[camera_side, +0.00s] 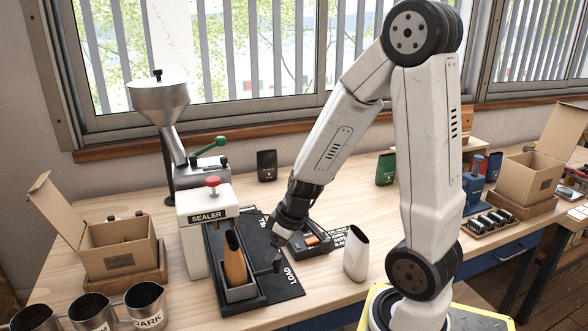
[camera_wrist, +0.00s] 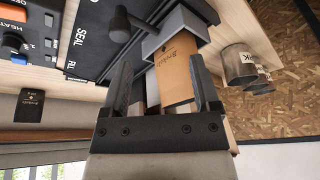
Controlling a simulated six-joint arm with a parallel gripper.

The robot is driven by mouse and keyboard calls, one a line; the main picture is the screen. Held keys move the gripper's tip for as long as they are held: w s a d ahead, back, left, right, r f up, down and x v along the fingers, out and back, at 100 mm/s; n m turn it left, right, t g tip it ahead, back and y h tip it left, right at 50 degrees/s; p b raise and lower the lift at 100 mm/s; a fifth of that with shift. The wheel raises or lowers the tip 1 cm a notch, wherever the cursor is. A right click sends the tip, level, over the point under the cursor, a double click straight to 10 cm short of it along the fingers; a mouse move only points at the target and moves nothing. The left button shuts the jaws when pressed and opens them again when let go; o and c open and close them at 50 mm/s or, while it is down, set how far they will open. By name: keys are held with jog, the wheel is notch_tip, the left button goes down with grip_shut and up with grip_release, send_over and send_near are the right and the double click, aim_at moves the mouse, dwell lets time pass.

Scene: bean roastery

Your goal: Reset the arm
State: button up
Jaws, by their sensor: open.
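My gripper (camera_side: 278,252) is low over the black sealer tray (camera_side: 275,298), just right of the brown pouch (camera_side: 234,265). The pouch stands in a grey holder (camera_side: 240,293) on the tray. In the wrist view my two fingers (camera_wrist: 162,85) are spread apart, with the brown pouch (camera_wrist: 178,70) and its grey holder showing beyond them. I see nothing clamped between the fingers. A black handle (camera_wrist: 122,22) on the tray is close to the left finger; I cannot tell whether they touch.
The white sealer (camera_side: 208,222) stands left of the tray. A white open-topped pouch (camera_side: 356,253) and a control box (camera_side: 312,238) are on the right. Metal cups (camera_side: 147,304) and a cardboard box (camera_side: 120,246) are at left.

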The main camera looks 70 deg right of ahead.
jog(key=s+a+r+g, duration=0.1)
jog(key=a, duration=0.8)
jog(key=shift+a+h, duration=0.25)
jog(key=shift+h, duration=0.05)
dwell(1.4)
